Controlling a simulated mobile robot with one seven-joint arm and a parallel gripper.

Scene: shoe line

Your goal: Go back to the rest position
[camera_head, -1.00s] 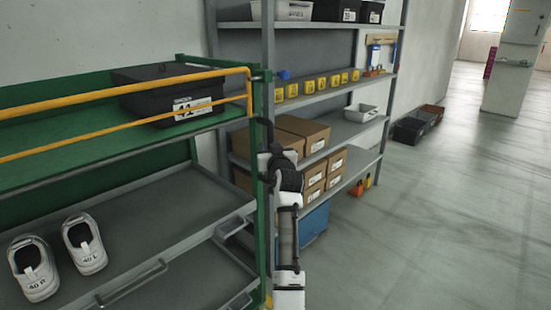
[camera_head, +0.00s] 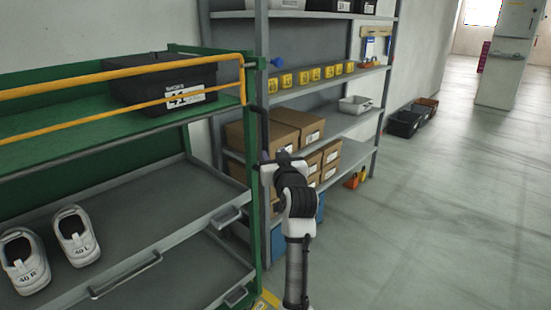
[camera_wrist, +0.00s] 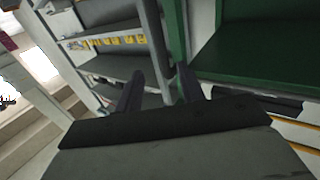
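My gripper (camera_wrist: 160,92) shows in the wrist view as two dark fingers set apart, with nothing between them. In the head view my arm stands in front of the gap between the green rack (camera_head: 252,215) and the grey shelving unit (camera_head: 262,85); the fingers there are too small to tell apart. A pair of white shoes marked 40 R (camera_head: 24,262) and 40 L (camera_head: 76,237) sits on the rack's grey middle shelf at the left. A black box (camera_head: 165,85) with a white label stands on the green top shelf behind a yellow rail.
The shelving unit holds cardboard boxes (camera_head: 300,122), a row of yellow number tags (camera_head: 315,76) and a white bin (camera_head: 355,104). Dark crates (camera_head: 404,124) lie on the floor by the wall. The floor (camera_head: 440,220) at the right is clear.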

